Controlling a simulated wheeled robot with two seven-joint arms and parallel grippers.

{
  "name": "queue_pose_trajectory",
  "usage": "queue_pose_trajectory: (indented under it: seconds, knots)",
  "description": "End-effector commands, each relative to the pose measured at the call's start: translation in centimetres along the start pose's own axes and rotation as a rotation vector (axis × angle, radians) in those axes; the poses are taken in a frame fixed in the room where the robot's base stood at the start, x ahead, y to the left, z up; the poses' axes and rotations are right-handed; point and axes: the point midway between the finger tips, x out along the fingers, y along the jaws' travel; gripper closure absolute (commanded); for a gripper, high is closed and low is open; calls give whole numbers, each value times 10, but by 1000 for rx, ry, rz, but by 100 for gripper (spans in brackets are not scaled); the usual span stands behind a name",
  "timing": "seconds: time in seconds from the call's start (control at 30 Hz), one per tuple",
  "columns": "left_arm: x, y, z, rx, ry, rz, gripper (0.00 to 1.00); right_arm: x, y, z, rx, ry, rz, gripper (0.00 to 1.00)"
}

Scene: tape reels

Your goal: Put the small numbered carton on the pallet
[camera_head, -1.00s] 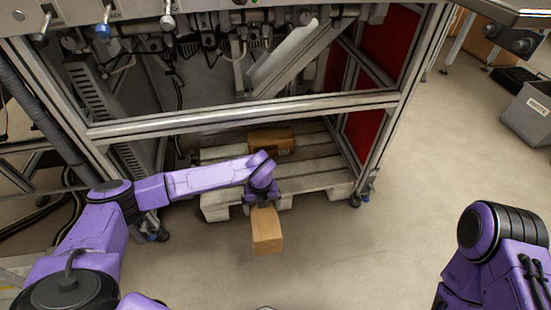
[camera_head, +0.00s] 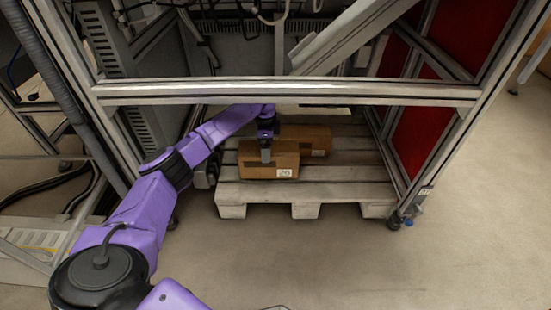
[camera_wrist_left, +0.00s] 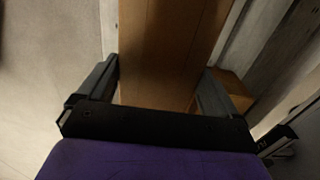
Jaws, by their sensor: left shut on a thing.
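The small numbered carton (camera_head: 269,166) is a brown box with a white label on its front right corner. In the head view it is at the left front part of the wooden pallet (camera_head: 335,186). I cannot tell whether it rests on the boards or hangs just above them. My left gripper (camera_head: 266,155) reaches down onto it and is shut on it. In the left wrist view the carton (camera_wrist_left: 165,50) fills the space between the two fingers. My right gripper is not in view.
A second brown carton (camera_head: 318,139) lies on the pallet just behind, at the right. A metal frame with a crossbar (camera_head: 300,94) stands over the pallet, with a post (camera_head: 455,120) on the right. The pallet's right side is bare. Clear floor (camera_head: 330,260) lies in front.

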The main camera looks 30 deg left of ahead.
Motion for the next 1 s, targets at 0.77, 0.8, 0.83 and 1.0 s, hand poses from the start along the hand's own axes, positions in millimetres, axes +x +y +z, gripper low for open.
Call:
queue_pose_trajectory:
  seconds: [0.77,0.8,0.83,1.0]
  knots:
    - [48,-1,2,0,0,-3,0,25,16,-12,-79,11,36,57]
    - [48,-1,2,0,0,-3,0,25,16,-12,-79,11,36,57]
    - [48,-1,2,0,0,-3,0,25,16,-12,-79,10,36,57]
    - [47,-1,2,0,1,-3,0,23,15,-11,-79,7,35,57]
